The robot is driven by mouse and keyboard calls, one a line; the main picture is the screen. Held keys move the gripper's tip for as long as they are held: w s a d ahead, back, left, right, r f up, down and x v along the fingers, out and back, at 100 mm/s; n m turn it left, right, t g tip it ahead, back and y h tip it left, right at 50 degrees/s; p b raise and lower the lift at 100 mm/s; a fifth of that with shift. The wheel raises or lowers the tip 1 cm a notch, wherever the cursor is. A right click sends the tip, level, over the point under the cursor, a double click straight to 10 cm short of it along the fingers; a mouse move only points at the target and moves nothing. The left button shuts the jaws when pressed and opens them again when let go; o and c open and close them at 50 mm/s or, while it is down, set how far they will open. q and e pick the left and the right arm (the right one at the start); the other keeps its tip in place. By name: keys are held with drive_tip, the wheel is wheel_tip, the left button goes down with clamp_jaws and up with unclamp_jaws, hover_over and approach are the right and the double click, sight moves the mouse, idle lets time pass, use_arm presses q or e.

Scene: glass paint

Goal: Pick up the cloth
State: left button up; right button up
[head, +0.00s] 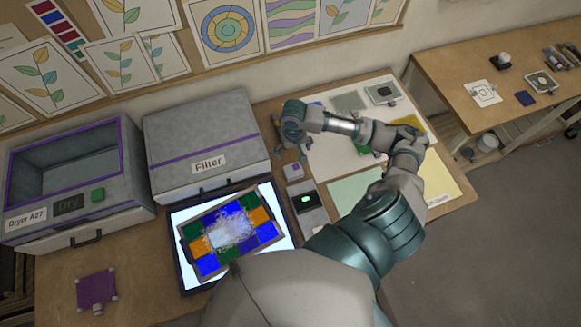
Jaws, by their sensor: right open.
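A purple square (97,290) with pale corner pieces lies flat on the table at the lower left; it looks like a cloth, but I cannot tell for sure. My right gripper (293,150) is in the middle of the head view, at the end of my arm that bends back to the left. It is open, its fingers point down, and nothing shows between them. It is far up and right of the purple square, close to a small grey and purple block (293,172). My left gripper is not in view.
A coloured glass panel (205,262) lies tilted on a lit tray (180,222). A grey filter box (208,120) and a dryer (133,170) stand behind. A device with a green light (307,203) sits near my arm. A second table (450,75) is at right.

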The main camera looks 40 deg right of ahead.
hover_over(294, 170)
drive_tip(key=f, duration=0.9)
drive_tip(key=shift+w+d, duration=0.1)
drive_tip(key=shift+w, duration=0.25)
drive_tip(key=f, duration=0.5)
drive_tip(key=shift+s+a+p, duration=0.2)
drive_tip(key=shift+p, duration=0.15)
drive_tip(key=shift+s+d, duration=0.1)
drive_tip(key=c, duration=1.2)
